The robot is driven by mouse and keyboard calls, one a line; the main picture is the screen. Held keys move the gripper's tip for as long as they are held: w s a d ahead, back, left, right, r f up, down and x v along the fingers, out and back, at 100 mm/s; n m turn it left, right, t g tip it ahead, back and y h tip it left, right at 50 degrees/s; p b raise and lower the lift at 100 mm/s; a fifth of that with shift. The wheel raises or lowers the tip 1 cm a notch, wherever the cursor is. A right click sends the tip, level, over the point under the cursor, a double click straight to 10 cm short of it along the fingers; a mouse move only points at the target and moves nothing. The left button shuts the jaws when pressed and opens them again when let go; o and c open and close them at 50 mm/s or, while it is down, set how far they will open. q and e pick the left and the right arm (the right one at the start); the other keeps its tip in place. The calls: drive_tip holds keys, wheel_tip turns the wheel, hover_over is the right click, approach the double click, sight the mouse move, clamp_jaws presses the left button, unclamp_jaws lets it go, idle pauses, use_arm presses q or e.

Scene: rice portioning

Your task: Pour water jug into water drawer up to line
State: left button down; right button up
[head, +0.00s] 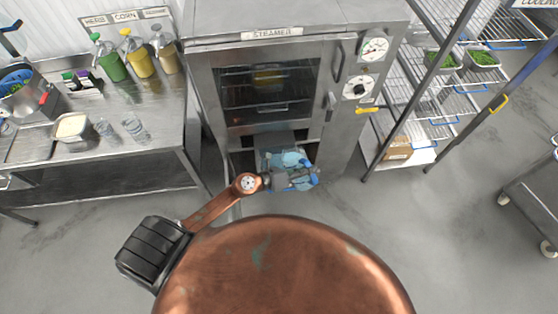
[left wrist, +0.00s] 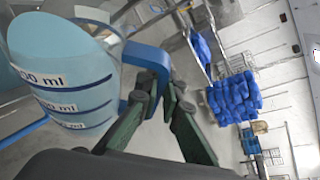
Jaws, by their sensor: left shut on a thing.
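The water jug (head: 290,157) is a clear, light-blue vessel in front of the steamer's lower opening (head: 243,160). In the left wrist view the jug (left wrist: 65,65) fills the upper left, with dark ml lines and a blue handle (left wrist: 150,58). My left gripper (head: 298,180) is shut on this handle; its fingers show in the left wrist view (left wrist: 160,95). The jug looks tilted in the wrist view, but I cannot tell its true lean. The water drawer and its fill line are hidden behind the jug and gripper. My right gripper is out of view.
The steamer (head: 205,95) stands behind the jug with its glass door shut. A steel table (head: 110,165) with bottles and containers stands left. A wire rack (head: 400,135) stands right. The floor (head: 420,230) between rack and cart (head: 535,200) is open.

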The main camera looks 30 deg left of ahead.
use_arm(q)
drive_tip(key=shift+w+a+r+n+b, duration=0.2)
drive_tip(key=shift+a+r+n+b, duration=0.1)
drive_tip(key=shift+b, duration=0.15)
drive_tip(key=shift+w+a+f+n+h+b, duration=0.3)
drive_tip(key=shift+a+f+n+h+b, duration=0.25)
drive_tip(key=shift+b, duration=1.15)
drive_tip(key=shift+w+a+r+n, duration=0.1)
drive_tip(key=shift+a+r+n, duration=0.05)
drive_tip(key=shift+a+n, duration=0.15)
idle(0.6)
idle(0.5)
